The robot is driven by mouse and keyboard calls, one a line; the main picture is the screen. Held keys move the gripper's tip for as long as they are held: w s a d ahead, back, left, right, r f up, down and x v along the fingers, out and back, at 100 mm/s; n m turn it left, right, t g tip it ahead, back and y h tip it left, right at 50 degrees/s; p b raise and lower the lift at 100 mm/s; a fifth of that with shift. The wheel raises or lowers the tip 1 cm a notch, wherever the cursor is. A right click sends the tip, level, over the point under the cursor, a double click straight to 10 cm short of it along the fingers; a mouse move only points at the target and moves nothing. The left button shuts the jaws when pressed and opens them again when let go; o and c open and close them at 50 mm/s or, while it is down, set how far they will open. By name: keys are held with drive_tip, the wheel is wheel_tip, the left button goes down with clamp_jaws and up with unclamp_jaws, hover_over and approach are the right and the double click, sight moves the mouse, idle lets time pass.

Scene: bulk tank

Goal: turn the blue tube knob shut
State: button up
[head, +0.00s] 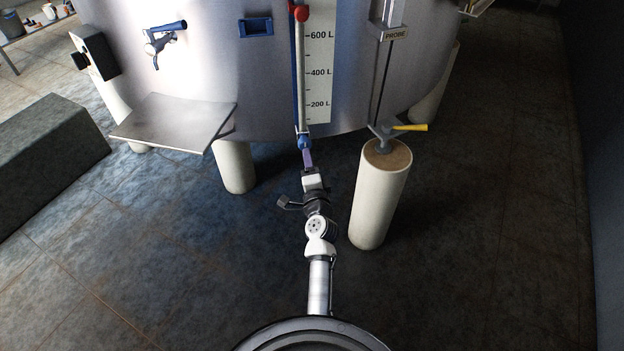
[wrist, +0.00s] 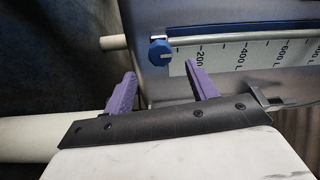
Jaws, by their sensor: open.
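The blue tube knob (wrist: 161,53) sits at the low end of the clear level tube (wrist: 235,40), beside the 200 mark in the wrist view. In the head view the blue knob (head: 304,141) shows at the tube's bottom. A light line runs across the knob's face. My gripper (wrist: 163,84) has two purple fingers, spread apart and empty, with the knob beyond them and roughly between them in the picture. In the head view my gripper (head: 307,160) is just below the knob. Whether a finger touches the knob cannot be told, but a gap seems to show.
The steel tank (head: 220,75) carries the level scale (head: 319,75) and a red knob (head: 301,13) higher on the tube. To the left are a blue-handled tap (head: 163,38) and a steel shelf (head: 175,122). A yellow-handled valve (head: 408,127) and a pale leg (head: 378,205) stand right.

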drive_tip(key=shift+s+d+f+b, duration=0.1)
drive_tip(key=shift+s+d+b, duration=0.1)
drive_tip(key=shift+s, duration=1.2)
drive_tip(key=shift+s+d+b, duration=0.15)
drive_tip(key=shift+s+d, duration=0.05)
drive_tip(key=shift+s, duration=1.15)
